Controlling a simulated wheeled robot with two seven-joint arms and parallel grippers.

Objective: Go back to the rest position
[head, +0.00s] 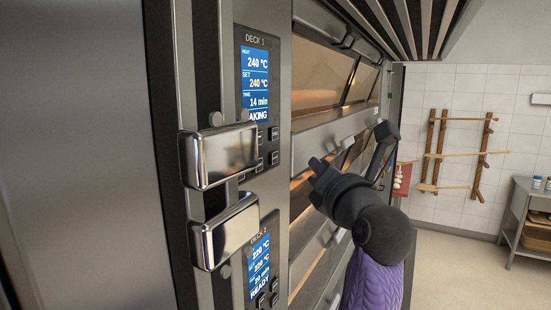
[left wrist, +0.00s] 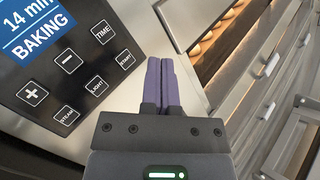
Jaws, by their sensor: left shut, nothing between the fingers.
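My left gripper (head: 316,166) is in front of the deck oven's face in the head view, just right of the control panels. In the left wrist view the two purple-grey fingers of the left gripper (left wrist: 160,82) lie together, shut and empty. They are close to the oven's panel and front; whether they touch it cannot be told. My right gripper is in neither view.
The DECK 1 panel (head: 257,95) reads 240 °C, baking; another panel (head: 260,268) below reads READY. Shiny handles (head: 222,155) stick out at left. Bread shows behind the oven glass (left wrist: 213,45). A wooden rack (head: 432,150) and a side table (head: 524,205) stand at right, with open floor (head: 450,262).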

